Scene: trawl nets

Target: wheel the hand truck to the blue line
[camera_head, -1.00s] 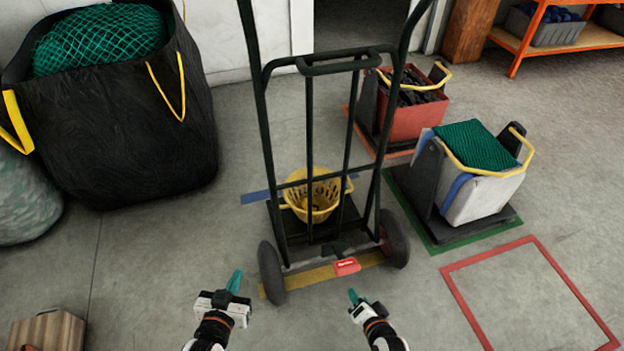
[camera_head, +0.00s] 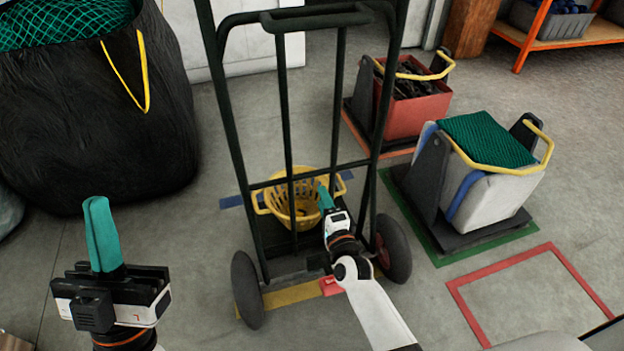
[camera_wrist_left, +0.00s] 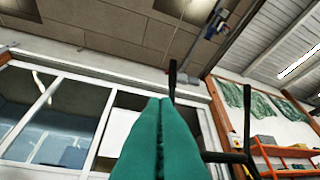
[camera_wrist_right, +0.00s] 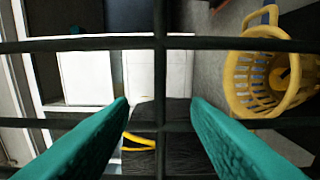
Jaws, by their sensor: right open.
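The dark hand truck (camera_head: 237,150) stands upright in the head view, its wheels beside a yellow floor line (camera_head: 292,294). A yellow basket (camera_head: 265,203) sits at its base, behind the bars. The blue line (camera_head: 232,201) lies on the floor beyond the truck, partly hidden by it. My right gripper (camera_head: 326,198) is open at the truck's bars. In the right wrist view (camera_wrist_right: 160,103) a vertical bar shows between its fingers; I cannot tell whether they touch. My left gripper (camera_head: 97,205) is raised left of the truck, its fingers closed together and empty.
A large black bag with green net (camera_head: 95,120) stands at the left. A red bin (camera_head: 412,118) and a white bin with green net (camera_head: 490,195) stand at the right. A red floor outline (camera_head: 455,290) is empty. An orange shelf (camera_head: 527,40) is at the back right.

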